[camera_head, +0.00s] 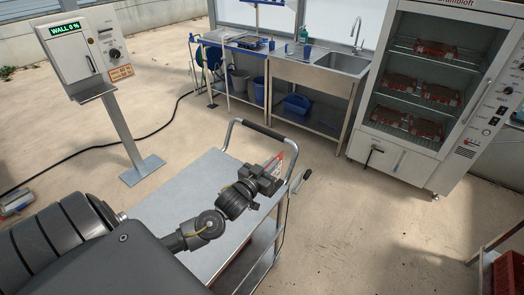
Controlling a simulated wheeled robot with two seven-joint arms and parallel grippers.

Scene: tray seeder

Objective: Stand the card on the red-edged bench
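My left gripper (268,182) is above the far right end of the grey cart top. A small red and white card (281,162) sticks out at its fingertips, and the gripper looks shut on it. The gripper body hides part of the card. A red-edged bench (488,250) is cut off by the lower right edge of the picture. My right gripper is not in view.
The metal cart (180,205) with a black push handle stands below my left arm. A wall control box (82,50) on a post is at left. A sink bench (310,70) and a glass-fronted cabinet (408,160) with red packs stand behind. A red crate (511,275) is at lower right. Floor between cart and cabinet is clear.

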